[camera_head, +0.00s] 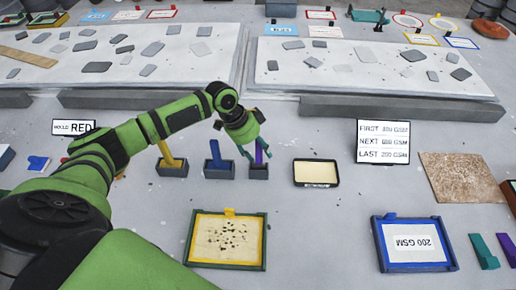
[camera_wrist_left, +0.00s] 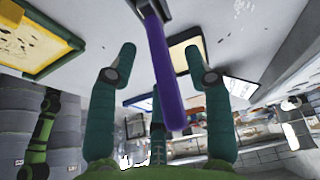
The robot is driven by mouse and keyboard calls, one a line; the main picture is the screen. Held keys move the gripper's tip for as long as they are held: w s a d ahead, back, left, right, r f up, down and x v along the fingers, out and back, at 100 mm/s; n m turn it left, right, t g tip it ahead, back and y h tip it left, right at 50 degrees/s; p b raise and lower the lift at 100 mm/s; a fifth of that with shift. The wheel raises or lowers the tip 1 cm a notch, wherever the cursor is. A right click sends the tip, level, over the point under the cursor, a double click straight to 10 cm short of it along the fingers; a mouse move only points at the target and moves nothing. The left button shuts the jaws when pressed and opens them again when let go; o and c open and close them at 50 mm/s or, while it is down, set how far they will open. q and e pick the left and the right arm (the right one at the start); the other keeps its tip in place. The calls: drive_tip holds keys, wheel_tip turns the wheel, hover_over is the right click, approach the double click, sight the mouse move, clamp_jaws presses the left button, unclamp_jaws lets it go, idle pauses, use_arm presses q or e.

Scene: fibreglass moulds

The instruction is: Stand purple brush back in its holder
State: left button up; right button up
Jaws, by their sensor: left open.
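The purple brush (camera_head: 258,157) stands upright in the rightmost of three small dark holders (camera_head: 258,173) on the grey table. My left gripper (camera_head: 255,151) is at the brush's upper part, with its teal fingers on either side of the handle. In the left wrist view the purple brush (camera_wrist_left: 167,75) runs between the spread fingers of my left gripper (camera_wrist_left: 160,52), with visible gaps beside it. Its lower end enters the dark holder (camera_wrist_left: 152,8). The fingers are open. My right gripper is not in view.
A yellow brush (camera_head: 168,154) and a blue brush (camera_head: 216,154) stand in holders to the left. A dark-rimmed tray (camera_head: 317,173) lies close on the right. A green-framed tray (camera_head: 228,266) and a blue-framed tray (camera_head: 385,258) lie nearer. The table between them is clear.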

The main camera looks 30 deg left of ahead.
use_arm(q)
drive_tip(key=v, duration=1.2)
drive_tip(key=shift+f, duration=0.1)
